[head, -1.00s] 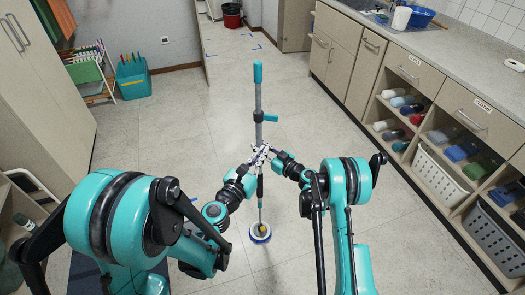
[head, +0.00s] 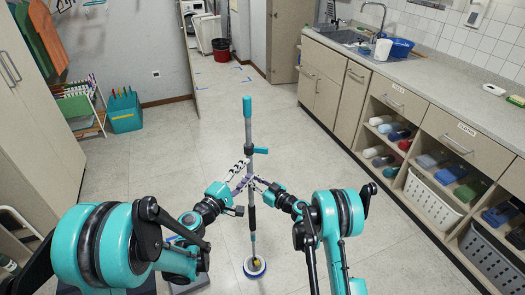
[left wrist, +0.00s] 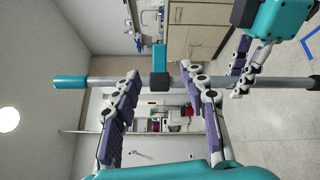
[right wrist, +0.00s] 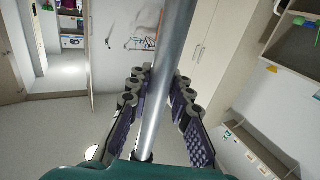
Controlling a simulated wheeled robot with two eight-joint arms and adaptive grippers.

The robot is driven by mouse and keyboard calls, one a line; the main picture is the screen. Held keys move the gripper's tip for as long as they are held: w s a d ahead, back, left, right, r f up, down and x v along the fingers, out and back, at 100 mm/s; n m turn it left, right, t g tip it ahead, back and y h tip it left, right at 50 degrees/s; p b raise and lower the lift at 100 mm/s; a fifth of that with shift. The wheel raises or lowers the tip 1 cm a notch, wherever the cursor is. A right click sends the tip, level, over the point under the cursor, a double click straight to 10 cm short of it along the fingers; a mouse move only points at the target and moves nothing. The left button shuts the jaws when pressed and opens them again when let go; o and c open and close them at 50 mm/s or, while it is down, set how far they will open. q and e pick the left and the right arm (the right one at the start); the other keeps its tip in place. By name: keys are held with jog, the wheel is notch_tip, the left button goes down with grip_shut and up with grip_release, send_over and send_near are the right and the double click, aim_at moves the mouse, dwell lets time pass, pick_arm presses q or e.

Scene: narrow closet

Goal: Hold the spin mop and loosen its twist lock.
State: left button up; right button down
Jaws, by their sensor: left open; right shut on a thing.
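The spin mop stands upright, with a teal top grip (head: 247,106), a grey pole (head: 248,133) and a round white-and-blue head (head: 254,267) on the floor. Its twist lock is a dark collar (left wrist: 160,82) with a teal lever (head: 261,151) sticking out to the right in the head view. My left gripper (head: 241,168) is open, its fingers on either side of the collar and lever (left wrist: 160,56) in the left wrist view; I cannot tell whether they touch. My right gripper (right wrist: 160,88) is shut on the pole (right wrist: 165,70) below the lock.
Cabinets with open shelves and baskets (head: 434,190) run along the right under a counter (head: 440,75). A tall cupboard (head: 30,110) stands left. A teal bin (head: 124,111) and a drying rack (head: 82,105) are at the back left. The floor around the mop is clear.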

aim_at(262, 152)
pick_arm(q)
jog(key=w+d+m, duration=0.1)
jog(key=w+d, duration=0.1)
jog(key=w, duration=0.1)
jog(key=w+d+m, duration=0.1)
jog(key=w+d, duration=0.1)
jog(key=w, duration=0.2)
jog(key=w+d, duration=0.2)
jog(key=w, duration=0.1)
jog(key=shift+w+d+m, duration=0.25)
jog(key=shift+d+m, duration=0.05)
jog(key=shift+m, duration=0.1)
jog(key=shift+c, duration=0.4)
grip_shut()
